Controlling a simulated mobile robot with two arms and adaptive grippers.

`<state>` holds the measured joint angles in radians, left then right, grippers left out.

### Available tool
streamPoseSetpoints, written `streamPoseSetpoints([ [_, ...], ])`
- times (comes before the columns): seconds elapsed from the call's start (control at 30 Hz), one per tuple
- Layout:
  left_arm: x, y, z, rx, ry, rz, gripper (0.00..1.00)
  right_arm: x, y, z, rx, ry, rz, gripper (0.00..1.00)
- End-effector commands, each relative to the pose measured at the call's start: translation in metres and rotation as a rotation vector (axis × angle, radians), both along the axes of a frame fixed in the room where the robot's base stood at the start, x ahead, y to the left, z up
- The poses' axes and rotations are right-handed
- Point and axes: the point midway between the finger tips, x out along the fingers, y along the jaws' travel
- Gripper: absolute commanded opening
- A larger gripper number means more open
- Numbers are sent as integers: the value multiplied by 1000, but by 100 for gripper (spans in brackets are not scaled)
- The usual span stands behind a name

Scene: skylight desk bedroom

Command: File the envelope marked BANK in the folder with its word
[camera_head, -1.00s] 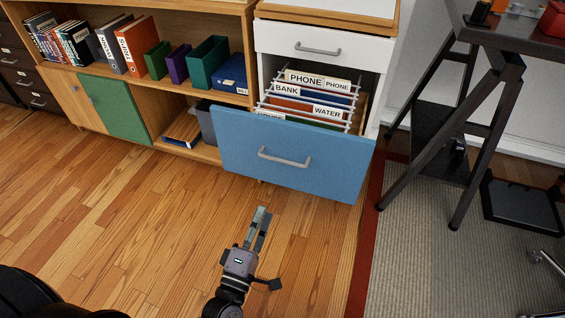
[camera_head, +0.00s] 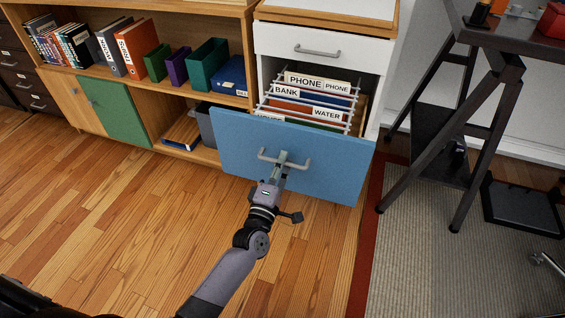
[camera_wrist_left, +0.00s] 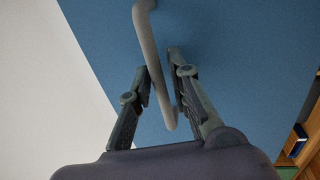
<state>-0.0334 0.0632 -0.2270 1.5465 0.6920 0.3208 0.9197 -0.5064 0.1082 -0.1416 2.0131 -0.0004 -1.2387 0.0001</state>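The blue-fronted file drawer (camera_head: 240,150) is pulled out below a white drawer. In it hang folders on metal rails, with tabs reading BANK (camera_head: 286,91), PHONE, WATER (camera_head: 327,112) and a partly hidden one in front. A larger white piece marked PHONE (camera_head: 305,81) stands at the back. I cannot make out an envelope marked BANK. My left gripper (camera_head: 283,158) is at the drawer's grey handle (camera_head: 300,163). In the left wrist view the two fingers (camera_wrist_left: 157,90) stand apart, one on each side of the handle bar (camera_wrist_left: 152,60). My right gripper is not in view.
A wooden shelf (camera_head: 200,90) with binders and coloured boxes stands left of the drawer. A dark trestle desk (camera_head: 530,35) with legs is at the right, over a grey rug (camera_head: 410,240) with a red border. The wood floor in front is clear.

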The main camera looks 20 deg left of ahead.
Motion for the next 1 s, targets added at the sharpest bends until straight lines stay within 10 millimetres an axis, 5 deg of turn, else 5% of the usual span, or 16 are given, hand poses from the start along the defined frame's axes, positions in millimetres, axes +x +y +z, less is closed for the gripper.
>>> streamPoseSetpoints([
  [0.27,2,0,1,0,0,0,18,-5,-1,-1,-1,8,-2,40],
  [0.57,2,0,1,0,0,0,0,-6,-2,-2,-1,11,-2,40],
  [1.0,2,0,0,0,1,0,0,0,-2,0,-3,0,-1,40],
])
